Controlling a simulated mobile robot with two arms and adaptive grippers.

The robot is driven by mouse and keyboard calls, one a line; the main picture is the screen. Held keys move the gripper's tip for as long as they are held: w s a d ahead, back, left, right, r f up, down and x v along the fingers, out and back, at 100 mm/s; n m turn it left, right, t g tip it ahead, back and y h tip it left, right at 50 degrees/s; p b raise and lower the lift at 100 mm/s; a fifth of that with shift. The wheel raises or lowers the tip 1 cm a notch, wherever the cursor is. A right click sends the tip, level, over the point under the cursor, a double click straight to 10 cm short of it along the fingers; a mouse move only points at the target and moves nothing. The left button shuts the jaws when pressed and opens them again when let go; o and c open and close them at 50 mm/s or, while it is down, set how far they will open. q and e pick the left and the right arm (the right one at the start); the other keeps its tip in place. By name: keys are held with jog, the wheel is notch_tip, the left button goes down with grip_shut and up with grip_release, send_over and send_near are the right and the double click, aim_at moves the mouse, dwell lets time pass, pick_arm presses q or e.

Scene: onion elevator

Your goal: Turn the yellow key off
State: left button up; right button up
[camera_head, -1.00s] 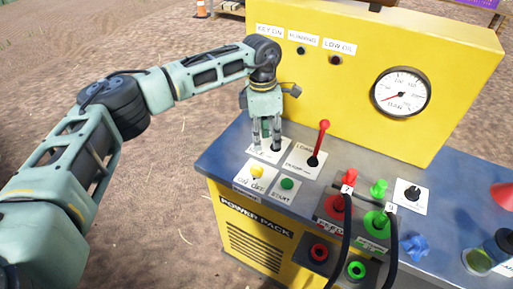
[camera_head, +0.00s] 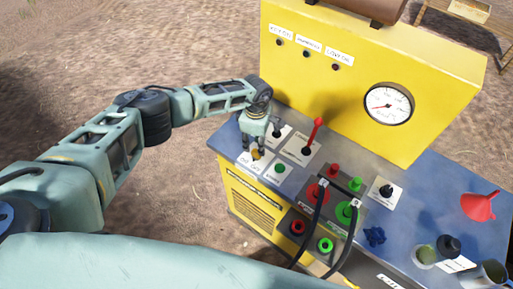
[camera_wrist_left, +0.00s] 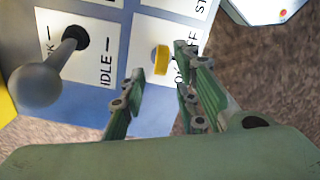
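The yellow key (camera_head: 256,154) sits on its white ON/OFF plate at the left front of the power pack's top. In the left wrist view the yellow key (camera_wrist_left: 161,60) stands upright just beyond my left gripper's fingers, between their lines. My left gripper (camera_head: 260,146) is right above and behind the key in the head view. Its fingers (camera_wrist_left: 158,82) are apart and nothing is between them; I cannot tell any contact with the key. My right gripper is not in view.
Red and green hose couplings (camera_head: 345,210) with black hoses stand to the right. A yellow gauge panel (camera_head: 350,95) rises behind.

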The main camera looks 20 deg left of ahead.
aim_at(257, 150)
pick_arm(q)
notch_tip(257, 150, down, 5)
jog(key=b, duration=0.3)
jog(key=shift+d+f, duration=0.1)
jog(key=shift+d, duration=0.05)
grip_shut()
